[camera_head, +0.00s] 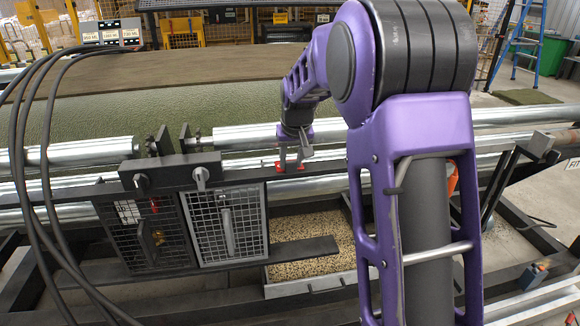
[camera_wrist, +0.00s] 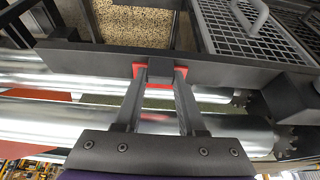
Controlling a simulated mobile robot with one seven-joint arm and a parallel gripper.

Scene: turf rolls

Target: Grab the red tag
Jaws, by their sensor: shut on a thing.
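The red tag (camera_head: 289,168) is at the top edge of the dark rail, right of the mesh doors. In the wrist view the red tag (camera_wrist: 158,86) shows as red edges around a dark block. My gripper (camera_head: 292,158) reaches down to it from above. In the wrist view the fingertips of my gripper (camera_wrist: 160,74) are on either side of the dark block and red piece, closed on them. The fingers hide part of the red tag. I cannot tell whether it is still touching the rail.
Two mesh doors (camera_head: 226,222) with handles hang below the dark rail (camera_head: 330,159). Shiny rollers (camera_head: 245,136) run across behind it. A tray of grainy material (camera_head: 308,231) lies below. Black cables (camera_head: 38,190) hang at the left. A green turf roll (camera_head: 170,108) is behind.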

